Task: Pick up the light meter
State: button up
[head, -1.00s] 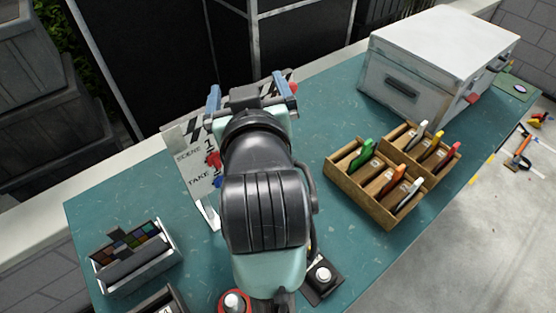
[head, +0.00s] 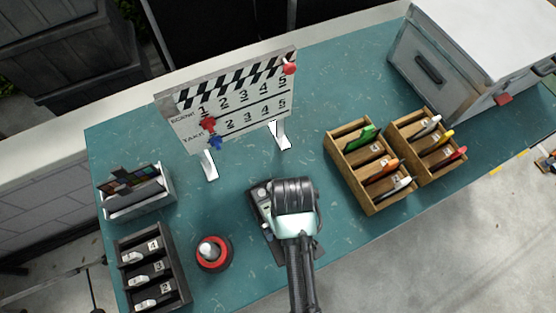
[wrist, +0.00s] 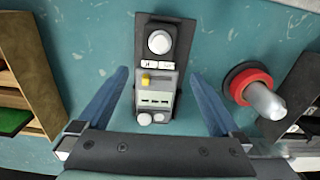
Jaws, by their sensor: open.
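The light meter (wrist: 155,98) lies on the teal table. In the wrist view it has a grey body with a yellow knob, a small display and pale round knobs at its near end. A black part with a white dome (wrist: 159,42) adjoins its far end; I cannot tell whether that is part of it or a holder. My gripper (wrist: 158,73) is open and empty, one blue finger on each side of the meter with gaps between. In the head view my wrist hides most of the meter; one end (head: 261,196) shows at its left.
A red-ringed white-topped item (head: 212,252) stands left of the meter. Slotted black rack (head: 178,266) and colour-chart box (head: 150,205) are at left. The clapperboard (head: 238,105) stands behind. Wooden crates (head: 352,190) and a large white case (head: 455,60) are right.

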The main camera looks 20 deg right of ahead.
jog(key=shift+w+d+f+p, duration=0.15)
jog(key=shift+f+p, duration=0.1)
jog(key=shift+f, duration=1.55)
jog(key=shift+w+a+f+p, duration=0.1)
jog(key=shift+f+p, duration=0.1)
jog(key=shift+f, duration=1.55)
jog(key=shift+c, duration=0.2)
grip_shut()
